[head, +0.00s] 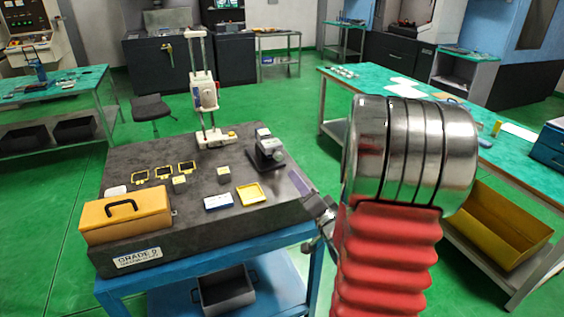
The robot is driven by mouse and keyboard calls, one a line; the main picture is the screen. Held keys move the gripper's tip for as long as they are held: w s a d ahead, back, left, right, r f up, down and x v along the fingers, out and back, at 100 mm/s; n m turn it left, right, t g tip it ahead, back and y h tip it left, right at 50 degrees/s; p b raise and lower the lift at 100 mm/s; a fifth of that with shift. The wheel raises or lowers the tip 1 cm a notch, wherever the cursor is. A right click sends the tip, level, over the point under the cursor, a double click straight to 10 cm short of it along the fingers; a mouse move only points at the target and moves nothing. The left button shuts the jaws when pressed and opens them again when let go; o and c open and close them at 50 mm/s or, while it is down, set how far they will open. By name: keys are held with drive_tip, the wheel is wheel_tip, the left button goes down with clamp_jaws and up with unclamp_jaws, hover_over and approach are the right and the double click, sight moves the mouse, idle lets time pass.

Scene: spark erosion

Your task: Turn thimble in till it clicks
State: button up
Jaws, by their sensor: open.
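A small grey and black instrument (268,150), which looks like a micrometer in a stand, sits near the right back of the dark granite plate. Its rounded light-grey end faces front right. The thimble cannot be told apart clearly at this size. My gripper (320,208) shows small at the plate's right edge, partly hidden behind my arm. It is open, with nothing seen in it, and is apart from the instrument, to its lower right.
The granite plate (150,243) also bears a yellow case (125,214), a yellow tray (251,193), a blue-white box (218,202), small blocks and a tall height gauge (204,95). A green-topped bench (455,125) stands right. My arm hides part of the right side.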

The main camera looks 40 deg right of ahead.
drive_tip(key=n, duration=1.2)
drive_tip(key=shift+s+a, duration=0.15)
drive_tip(key=shift+a, duration=0.1)
